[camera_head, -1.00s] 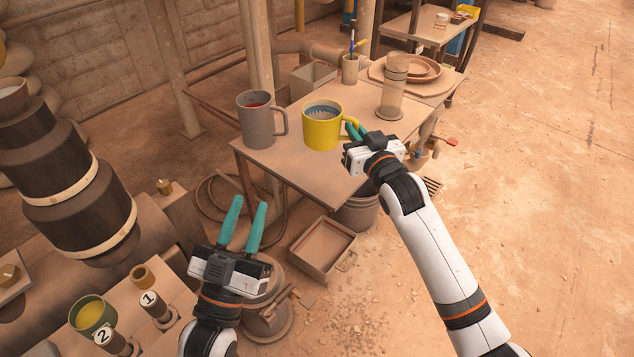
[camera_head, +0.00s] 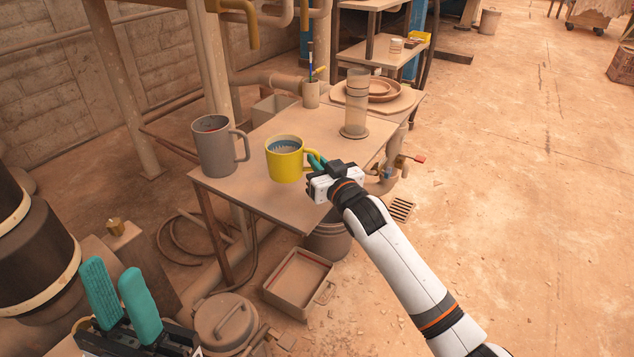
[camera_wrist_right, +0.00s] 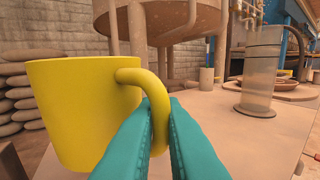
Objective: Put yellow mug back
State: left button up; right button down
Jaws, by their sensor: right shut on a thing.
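The yellow mug (camera_head: 284,164) is upright at the near part of the small table, with its handle toward the right. My right gripper (camera_head: 316,162) is shut on the mug's handle. In the right wrist view the teal fingers (camera_wrist_right: 160,135) sit on both sides of the handle of the yellow mug (camera_wrist_right: 75,115). I cannot tell whether the mug's base touches the tabletop. My left gripper (camera_head: 120,300) is open and empty at the lower left, away from the table.
A grey mug (camera_head: 213,150) stands left of the yellow mug on the table (camera_head: 245,188). A clear cylinder (camera_head: 356,105), a pen cup (camera_head: 311,94) and stacked plates (camera_head: 383,88) stand farther back. A tray (camera_head: 298,278) lies on the floor below.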

notch_tip(320, 180, down, 5)
jog(key=shift+b, duration=1.1)
jog(key=shift+r, duration=0.1)
jog(key=c, duration=1.5)
grip_release()
